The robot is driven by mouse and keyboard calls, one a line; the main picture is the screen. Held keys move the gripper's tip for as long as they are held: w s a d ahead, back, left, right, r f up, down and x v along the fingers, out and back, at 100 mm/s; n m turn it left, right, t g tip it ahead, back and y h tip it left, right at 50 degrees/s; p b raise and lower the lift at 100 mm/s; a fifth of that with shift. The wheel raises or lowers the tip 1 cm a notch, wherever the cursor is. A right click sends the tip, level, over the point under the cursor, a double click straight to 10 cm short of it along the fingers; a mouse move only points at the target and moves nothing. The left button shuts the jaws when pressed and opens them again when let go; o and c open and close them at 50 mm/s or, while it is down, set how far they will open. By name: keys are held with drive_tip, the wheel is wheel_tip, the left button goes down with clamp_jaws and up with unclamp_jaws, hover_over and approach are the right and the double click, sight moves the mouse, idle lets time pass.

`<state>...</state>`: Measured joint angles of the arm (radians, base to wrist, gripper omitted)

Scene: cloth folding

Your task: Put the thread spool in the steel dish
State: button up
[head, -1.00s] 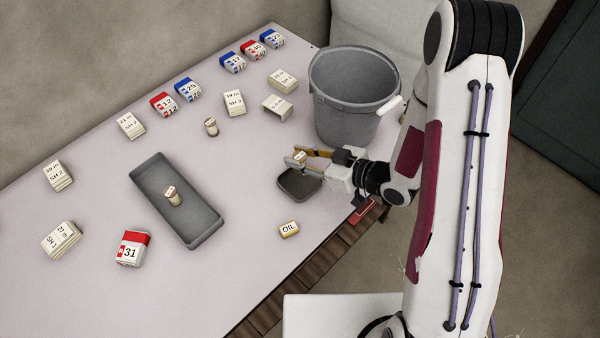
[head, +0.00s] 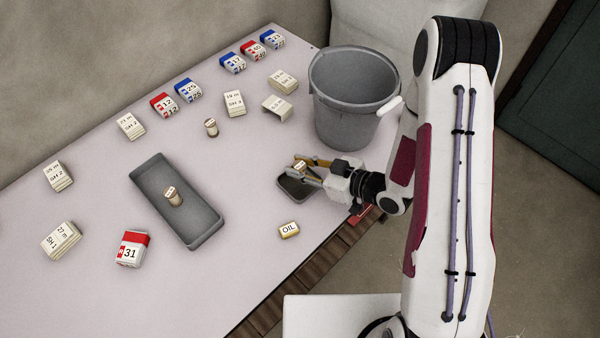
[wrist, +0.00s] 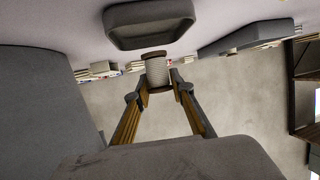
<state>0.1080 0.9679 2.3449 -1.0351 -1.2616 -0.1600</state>
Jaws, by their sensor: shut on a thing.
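My gripper (head: 305,168) is shut on a thread spool (head: 299,165), held over the small dark grey steel dish (head: 290,194). In the wrist view the pale spool (wrist: 157,72) with brown ends sits between my fingertips (wrist: 160,85). The dish (wrist: 148,38) shows just beyond the spool there, with a gap that I cannot measure. My gripper hides part of the dish in the head view. Another spool (head: 173,195) stands in the long grey tray (head: 205,235), and one more (head: 211,127) stands on the table.
A large grey bucket (head: 345,110) stands behind my gripper. An OIL block (head: 289,230) lies in front of the dish.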

drive_tip(key=shift+f, duration=1.8)
drive_tip(key=shift+f, duration=0.1)
drive_tip(key=o, duration=1)
drive_tip(key=shift+c, duration=0.2)
drive_tip(key=shift+v, duration=6.05)
drive_tip(key=shift+w, duration=0.15)
